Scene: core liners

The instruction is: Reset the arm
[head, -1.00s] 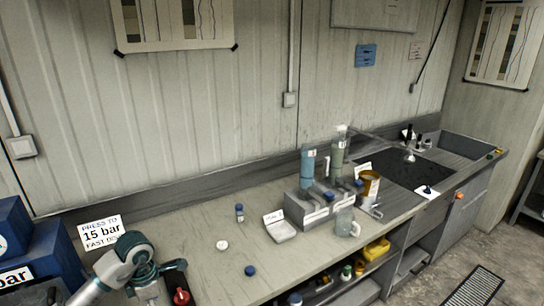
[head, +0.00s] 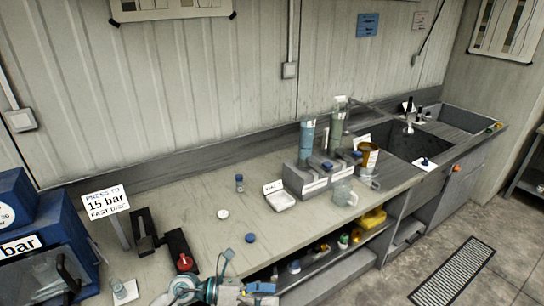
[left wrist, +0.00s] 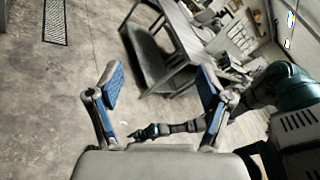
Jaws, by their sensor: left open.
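My left gripper (head: 249,272) is at the bottom of the head view, in front of the bench edge. Its blue-padded fingers are spread apart with nothing between them. In the left wrist view the same gripper (left wrist: 160,88) is open and empty, with the floor and a distant table beyond it. Another arm of mine crosses the left wrist view behind the fingers. A small dark end (left wrist: 142,132) shows on it, too small to read as open or shut.
The bench (head: 160,205) holds a blue cap (head: 250,238), a white cap (head: 223,214), a small vial (head: 239,183), a white tray (head: 280,198) and a rack (head: 305,183) with tubes. A red knob (head: 185,262) and press sign (head: 107,203) stand at left.

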